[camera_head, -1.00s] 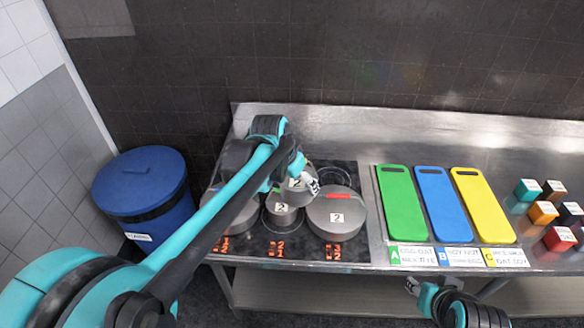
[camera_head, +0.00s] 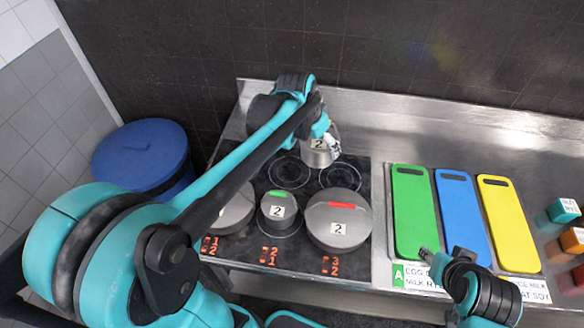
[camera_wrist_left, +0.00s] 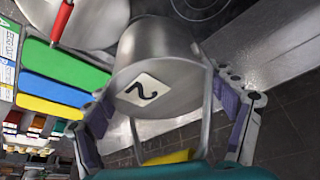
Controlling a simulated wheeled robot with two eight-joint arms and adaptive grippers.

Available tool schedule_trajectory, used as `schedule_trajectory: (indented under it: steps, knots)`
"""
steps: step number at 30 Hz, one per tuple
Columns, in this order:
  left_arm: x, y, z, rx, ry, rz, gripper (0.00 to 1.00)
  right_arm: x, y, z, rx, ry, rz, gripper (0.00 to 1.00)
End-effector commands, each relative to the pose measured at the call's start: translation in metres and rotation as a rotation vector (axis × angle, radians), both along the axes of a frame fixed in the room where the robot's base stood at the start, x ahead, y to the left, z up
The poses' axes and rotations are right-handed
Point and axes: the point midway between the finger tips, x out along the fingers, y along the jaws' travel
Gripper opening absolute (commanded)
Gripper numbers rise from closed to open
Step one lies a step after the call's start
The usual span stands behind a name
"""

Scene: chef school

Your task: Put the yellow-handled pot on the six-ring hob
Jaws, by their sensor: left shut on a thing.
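The yellow-handled pot (camera_head: 318,154) is a metal pot with a white "2" label, over the rear part of the six-ring hob (camera_head: 300,248). My left gripper (camera_head: 332,138) is shut on its handle. In the left wrist view the pot (camera_wrist_left: 160,90) hangs between the fingers, and a bit of yellow handle (camera_wrist_left: 168,157) shows at the bottom. Whether its base touches the hob is unclear. Two rear rings show bare beside and below it. My right gripper (camera_head: 428,258) is near the counter's front edge, and its jaws are unclear.
A green-handled pot (camera_head: 280,210), a red-handled pot (camera_head: 338,225) and another pan (camera_head: 236,212) stand along the hob's front. Green (camera_head: 412,210), blue (camera_head: 462,215) and yellow (camera_head: 508,222) boards lie to the right. A blue bin (camera_head: 140,158) stands left.

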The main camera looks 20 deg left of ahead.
Motion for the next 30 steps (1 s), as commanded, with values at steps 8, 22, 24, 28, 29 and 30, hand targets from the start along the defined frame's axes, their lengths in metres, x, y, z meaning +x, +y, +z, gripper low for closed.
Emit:
schedule_trajectory:
  steps: [8, 22, 24, 28, 29, 30]
  knots:
    - [0.0, 0.0, -0.018, 0.0, 0.0, 0.0, 0.44, 0.0, 0.0, -0.012, 0.0, 0.0, 0.0, 0.4]
    - [0.0, 0.0, -0.063, 0.0, 0.0, 0.0, 0.44, 0.0, 0.0, -0.042, 0.0, 0.0, 0.0, 0.4]
    - [0.0, 0.0, -0.067, 0.0, 0.0, 0.0, 0.44, 0.0, 0.0, -0.045, 0.0, 0.0, 0.0, 0.4]
    - [0.003, 0.008, -0.076, 0.0, 0.0, 0.002, 0.44, 0.0, 0.0, -0.049, 0.0, 0.0, 0.0, 0.4]
    - [0.005, 0.012, -0.079, 0.0, 0.0, 0.002, 0.44, 0.0, 0.0, -0.051, 0.0, 0.0, 0.0, 0.4]
    - [0.008, 0.019, -0.083, -0.001, -0.001, 0.005, 0.44, 0.0, 0.0, -0.053, 0.0, 0.0, 0.0, 0.4]
